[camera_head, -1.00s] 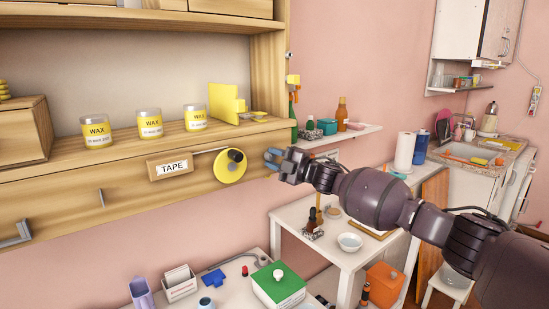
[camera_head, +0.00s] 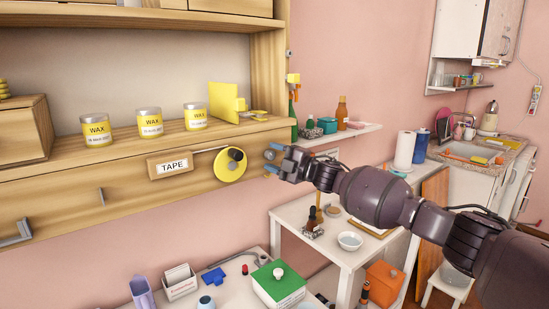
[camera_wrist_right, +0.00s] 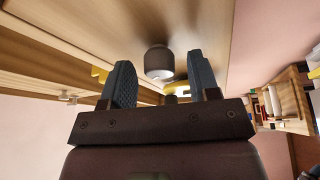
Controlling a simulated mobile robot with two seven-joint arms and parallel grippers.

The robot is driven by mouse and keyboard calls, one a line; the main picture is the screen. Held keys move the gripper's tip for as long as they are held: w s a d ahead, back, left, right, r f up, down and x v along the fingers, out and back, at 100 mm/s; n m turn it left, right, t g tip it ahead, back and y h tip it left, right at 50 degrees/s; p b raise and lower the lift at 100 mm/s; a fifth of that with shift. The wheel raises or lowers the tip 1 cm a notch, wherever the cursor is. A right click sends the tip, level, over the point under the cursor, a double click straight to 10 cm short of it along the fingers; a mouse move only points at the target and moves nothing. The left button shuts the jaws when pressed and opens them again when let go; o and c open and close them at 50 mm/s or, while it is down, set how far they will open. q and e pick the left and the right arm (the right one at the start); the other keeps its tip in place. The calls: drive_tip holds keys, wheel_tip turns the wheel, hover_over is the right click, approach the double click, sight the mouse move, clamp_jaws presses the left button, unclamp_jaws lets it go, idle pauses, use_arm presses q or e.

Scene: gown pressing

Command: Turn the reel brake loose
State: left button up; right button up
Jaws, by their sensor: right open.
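The tape reel is a yellow disc (camera_head: 230,170) on the shelf front, right of the TAPE label (camera_head: 173,166). A dark round knob (camera_head: 236,154) sits on its face, probably the reel brake. In the right wrist view, a dark knob with a pale end (camera_wrist_right: 160,62) shows between the fingers' lines, near their tips. My right gripper (camera_head: 270,161) is open and empty, just right of the disc in the head view. Its two fingers also show apart in the right wrist view (camera_wrist_right: 163,78). I cannot tell if they touch the knob. My left gripper is not in view.
The wooden shelf (camera_head: 110,190) runs close beside my gripper. It carries several wax jars (camera_head: 150,123) and a yellow block (camera_head: 223,101). Below stand a white table with a green box (camera_head: 278,284) and a white side table with a bowl (camera_head: 350,241). Open air lies under the reel.

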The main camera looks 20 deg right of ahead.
drive_tip(key=v, duration=1)
drive_tip(key=shift+s+d+b, duration=0.25)
drive_tip(key=shift+b, duration=0.05)
drive_tip(key=s+a+f+m+t+h, duration=0.1)
drive_tip(key=s+a+f+m+h, duration=0.2)
drive_tip(key=s+f+m, duration=0.45)
drive_tip(key=s+a+f+m+t+h, duration=0.1)
drive_tip(key=s+a+f+m+h, duration=0.25)
drive_tip(key=f, duration=0.65)
drive_tip(key=s+d+f+m+g+h, duration=0.2)
drive_tip(key=s+f+m, duration=0.3)
drive_tip(key=s+f, duration=0.7)
drive_tip(key=s+d+f+m+g+h, duration=0.1)
drive_tip(key=s+f+m+g+h, duration=0.2)
drive_tip(key=s+f+m, duration=0.3)
drive_tip(key=s+f, duration=0.3)
drive_tip(key=s, duration=0.2)
drive_tip(key=s+f+h, duration=0.1)
drive_tip(key=s+f, duration=0.1)
drive_tip(key=s, duration=0.4)
drive_tip(key=shift+s+d+f, duration=0.2)
drive_tip(key=shift+d+f, duration=0.15)
drive_tip(key=shift+f, duration=0.05)
drive_tip(key=shift+h, duration=0.25)
